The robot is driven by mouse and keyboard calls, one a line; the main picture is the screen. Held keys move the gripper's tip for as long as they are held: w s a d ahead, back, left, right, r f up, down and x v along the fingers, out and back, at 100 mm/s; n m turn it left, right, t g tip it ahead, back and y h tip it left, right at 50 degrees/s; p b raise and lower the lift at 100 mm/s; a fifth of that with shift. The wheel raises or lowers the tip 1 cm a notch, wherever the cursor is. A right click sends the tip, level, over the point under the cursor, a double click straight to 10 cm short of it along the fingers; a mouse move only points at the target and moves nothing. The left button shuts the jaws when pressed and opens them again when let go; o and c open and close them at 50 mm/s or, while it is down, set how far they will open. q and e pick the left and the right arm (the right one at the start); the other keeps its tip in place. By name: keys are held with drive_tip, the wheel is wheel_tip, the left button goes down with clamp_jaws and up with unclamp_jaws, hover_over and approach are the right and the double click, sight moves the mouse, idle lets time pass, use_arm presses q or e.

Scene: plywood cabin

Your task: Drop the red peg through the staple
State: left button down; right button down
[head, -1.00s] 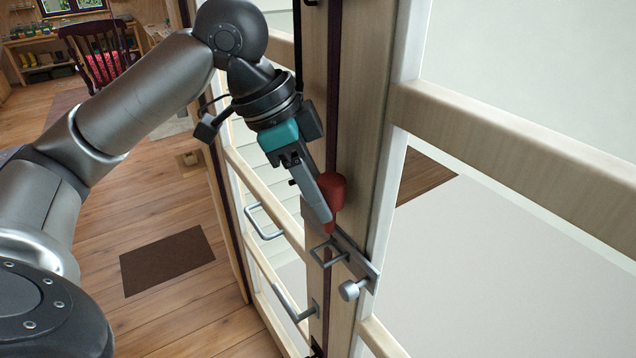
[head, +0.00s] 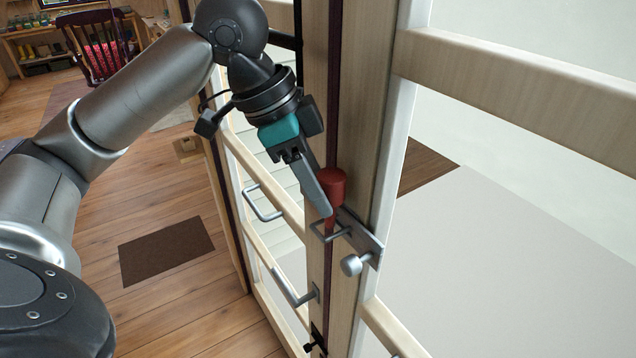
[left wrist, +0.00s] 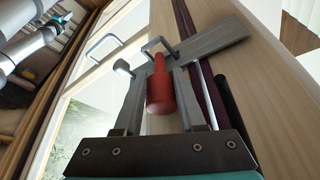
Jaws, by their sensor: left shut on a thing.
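The red peg (head: 331,186) has a thick head and a thinner shank below. My left gripper (head: 327,212) is shut on the red peg, which it holds roughly upright beside the door frame. In the head view the shank's lower end is at the metal staple (head: 331,232); whether its tip is inside the loop I cannot tell. In the left wrist view the peg (left wrist: 160,90) sits between the two fingers (left wrist: 165,85), its thin end pointing at the staple (left wrist: 158,46). My right gripper is not in view.
A grey hasp plate (head: 362,238) with a round knob (head: 351,265) lies at the staple. Two bar handles, an upper (head: 262,205) and a lower one (head: 290,290), stick out from the doors to the left. A brown mat (head: 166,252) lies on the floor.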

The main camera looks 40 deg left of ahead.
use_arm(q)
drive_tip(key=shift+f+b, duration=1.1)
drive_tip(key=shift+f, duration=0.85)
drive_tip(key=shift+c, duration=2.1)
unclamp_jaws()
wheel_tip(320, 180, up, 14)
drive_tip(key=p, duration=0.3)
hover_over(325, 222)
drive_tip(key=s+a, duration=0.4)
drive_tip(key=a, duration=0.2)
drive_tip(key=shift+s+d, duration=0.1)
drive_tip(key=shift+d, duration=0.15)
